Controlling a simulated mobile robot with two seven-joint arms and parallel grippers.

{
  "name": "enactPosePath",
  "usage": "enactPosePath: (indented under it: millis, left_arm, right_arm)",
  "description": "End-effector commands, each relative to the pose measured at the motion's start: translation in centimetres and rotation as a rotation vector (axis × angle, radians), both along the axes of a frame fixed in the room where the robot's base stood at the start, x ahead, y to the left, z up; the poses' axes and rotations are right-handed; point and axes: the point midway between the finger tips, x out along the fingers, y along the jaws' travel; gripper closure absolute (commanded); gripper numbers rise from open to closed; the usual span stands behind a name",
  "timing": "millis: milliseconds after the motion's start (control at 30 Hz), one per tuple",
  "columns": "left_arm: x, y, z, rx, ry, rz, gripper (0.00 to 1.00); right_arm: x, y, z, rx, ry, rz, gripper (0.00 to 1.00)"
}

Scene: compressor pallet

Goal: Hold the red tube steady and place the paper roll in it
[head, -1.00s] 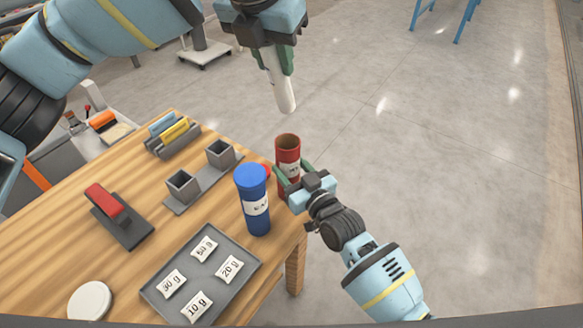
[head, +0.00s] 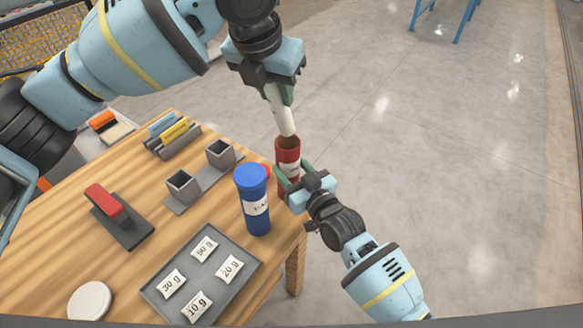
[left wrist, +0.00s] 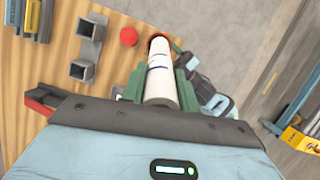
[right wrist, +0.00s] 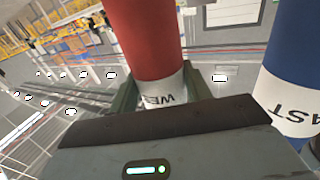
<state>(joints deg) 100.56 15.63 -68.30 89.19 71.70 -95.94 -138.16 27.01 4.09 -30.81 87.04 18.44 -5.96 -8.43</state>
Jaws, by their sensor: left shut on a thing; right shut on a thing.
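The white paper roll (head: 284,115) is gripped by my left gripper (head: 279,93), which is shut on its upper part. The roll is slightly tilted, and its lower end is at the open mouth of the red tube (head: 288,150). I cannot tell whether the end is just inside the rim. In the left wrist view the roll (left wrist: 159,75) points toward the tube's brown opening. My right gripper (head: 292,184) is shut on the red tube, which is upright near the table's edge. The right wrist view shows the tube (right wrist: 147,40) between its fingers.
A blue capped tube (head: 256,210) stands close left of the red tube. A grey tray (head: 215,268) with several labelled packets, a holder with square cups (head: 182,186) and a red-handled stapler-like tool (head: 118,215) are on the wooden table (head: 60,240).

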Motion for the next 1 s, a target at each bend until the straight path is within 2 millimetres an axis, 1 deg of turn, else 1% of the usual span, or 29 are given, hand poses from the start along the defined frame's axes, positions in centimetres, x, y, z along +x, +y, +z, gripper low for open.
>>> enactPosePath:
  millis: [867,900,1000]
  left_arm:
    - [0.0,0.0,-5.3,0.000,0.001,0.000,0.93]
    - [0.0,0.0,-5.2,0.000,-0.001,0.000,0.65]
    - [0.0,0.0,-5.1,0.000,0.000,0.000,0.52]
  right_arm:
    - [0.0,0.0,0.0,-0.001,0.001,0.000,0.74]
    - [0.0,0.0,0.0,-0.001,0.001,0.000,0.74]
    - [0.0,0.0,0.0,-0.001,0.001,0.000,0.74]
